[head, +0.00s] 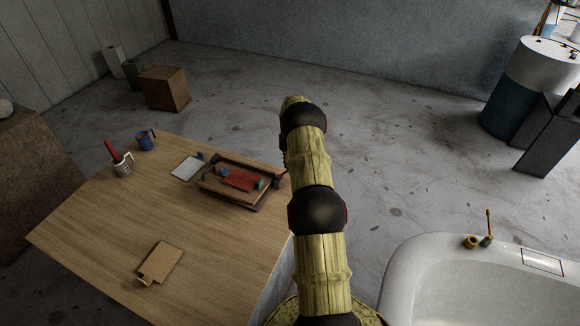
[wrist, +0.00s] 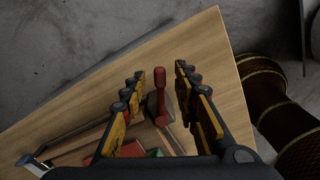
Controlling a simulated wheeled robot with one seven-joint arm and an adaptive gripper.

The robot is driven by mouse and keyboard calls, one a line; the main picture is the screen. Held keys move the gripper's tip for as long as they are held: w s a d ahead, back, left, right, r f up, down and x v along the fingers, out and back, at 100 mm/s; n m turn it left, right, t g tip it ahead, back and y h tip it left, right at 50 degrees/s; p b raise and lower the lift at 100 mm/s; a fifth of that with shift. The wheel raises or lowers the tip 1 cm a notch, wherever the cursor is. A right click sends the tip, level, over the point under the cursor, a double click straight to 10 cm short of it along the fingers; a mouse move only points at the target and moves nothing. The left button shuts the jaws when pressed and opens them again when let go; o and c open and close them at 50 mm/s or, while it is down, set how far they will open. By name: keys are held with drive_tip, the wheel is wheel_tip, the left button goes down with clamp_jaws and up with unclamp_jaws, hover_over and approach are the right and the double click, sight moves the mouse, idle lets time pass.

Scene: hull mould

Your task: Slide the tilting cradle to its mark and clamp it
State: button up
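The cradle (head: 207,192), a dark low frame with a wooden board and a red piece in it, lies near the far right edge of the wooden table. Its corner also shows at the lower left of the wrist view (wrist: 70,142). A red-handled lever (wrist: 160,82), likely the clamp, stands on a grey metal base at the cradle's end. My gripper (wrist: 160,70) is open, with its yellow and black fingers on either side of the red handle. I see a gap on both sides; depth is unclear. The mark cannot be made out. In the head view my arm hides the gripper.
The wooden table (head: 95,240) carries a white mug (head: 123,167), a blue mug (head: 145,141), a white sheet (head: 186,168) and a small wooden board (head: 161,261). A white tub-like mould (head: 396,275) stands at the lower right.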

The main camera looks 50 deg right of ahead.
wheel_tip(320, 180, up, 12)
idle(0.5)
idle(0.6)
drive_tip(key=s+a+f+m, duration=0.3)
drive_tip(key=s+a+m, duration=0.2)
drive_tip(key=m, duration=0.5)
drive_tip(key=s+a+r+m+b, duration=0.15)
drive_tip(key=a+r+m, duration=0.25)
drive_tip(key=a+r, duration=0.65)
drive_tip(key=s+a+r+m, duration=0.3)
drive_tip(key=a+r+m, duration=0.3)
drive_tip(key=a, duration=0.7)
drive_tip(key=s+a+r+n+t, duration=0.1)
drive_tip(key=s+a+r, duration=0.3)
drive_tip(key=a, duration=0.5)
drive_tip(key=s+a+r+n+t+b, duration=0.1)
drive_tip(key=s+a+r+n+t, duration=0.1)
drive_tip(key=s+a+r, duration=0.3)
drive_tip(key=s+a+r+n+t+b, duration=0.1)
drive_tip(key=s+a+r, duration=0.3)
drive_tip(key=a, duration=0.9)
drive_tip(key=shift+s+a+r+t, duration=0.25)
drive_tip(key=shift+s+t, duration=0.55)
drive_tip(key=shift+s, duration=0.45)
